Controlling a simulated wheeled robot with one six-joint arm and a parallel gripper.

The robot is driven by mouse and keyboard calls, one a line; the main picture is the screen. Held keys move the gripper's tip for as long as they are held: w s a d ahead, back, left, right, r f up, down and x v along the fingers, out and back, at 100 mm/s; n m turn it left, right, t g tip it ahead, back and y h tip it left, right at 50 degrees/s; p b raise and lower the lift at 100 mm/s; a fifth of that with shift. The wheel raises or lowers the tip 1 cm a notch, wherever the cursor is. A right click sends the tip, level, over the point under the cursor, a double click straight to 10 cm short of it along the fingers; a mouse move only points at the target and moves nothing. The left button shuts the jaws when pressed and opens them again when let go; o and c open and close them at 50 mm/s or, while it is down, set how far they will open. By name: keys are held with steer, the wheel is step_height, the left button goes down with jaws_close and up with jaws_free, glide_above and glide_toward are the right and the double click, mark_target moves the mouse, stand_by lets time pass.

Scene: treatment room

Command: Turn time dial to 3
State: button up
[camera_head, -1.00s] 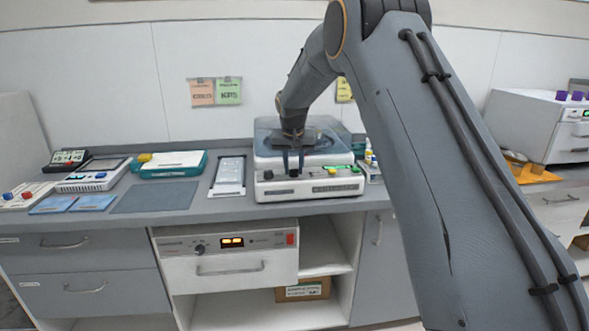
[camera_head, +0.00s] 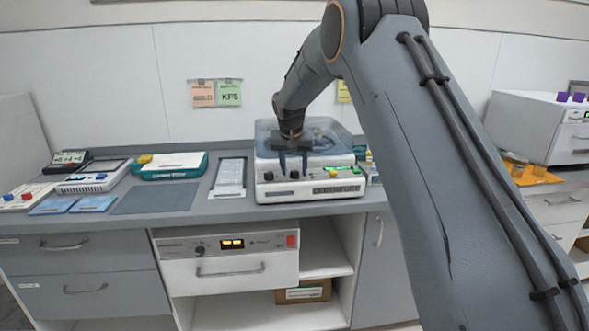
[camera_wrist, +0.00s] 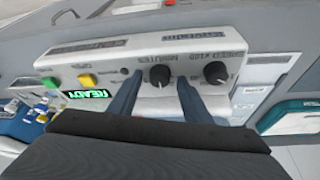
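The time dial, a black knob labelled MINUTES (camera_wrist: 160,76), is on the front panel of a white benchtop centrifuge (camera_head: 325,191). The knob also shows in the head view (camera_head: 294,174). My gripper (camera_wrist: 159,88) is open, with one finger on each side of this knob. In the wrist view gaps appear between the knob and both fingertips, and I cannot tell if either touches it. In the head view my gripper (camera_head: 293,167) points down at the panel. The knob's setting is too small to read.
A second black knob, labelled SPEED (camera_wrist: 215,73), sits close beside my right finger in the wrist view. A green READY display (camera_wrist: 86,95), a yellow button (camera_wrist: 88,80) and a green button (camera_wrist: 49,82) share the panel.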

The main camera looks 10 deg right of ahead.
steer(key=shift+r, duration=0.1)
steer(key=b+v, duration=0.1)
steer(key=v, duration=0.6)
steer(key=shift+r+b, duration=0.3)
steer(key=shift+b, duration=0.1)
steer(key=shift+s, duration=0.25)
steer(key=s+d+f+n+g, duration=0.1)
steer(key=s+f, duration=0.4)
steer(key=s, duration=0.9)
steer(key=s+d+f+n+g, duration=0.1)
steer(key=s+f, duration=0.4)
steer(key=s, duration=1)
steer(key=s+d+f+n+g+y, duration=0.1)
steer(key=s+d+f, duration=0.2)
steer(key=s, duration=1.1)
step_height(320, 180, down, 3)
steer(key=shift+s+d+r+g, duration=0.2)
steer(key=shift+s+d+g, duration=0.1)
steer(key=shift+d, duration=0.05)
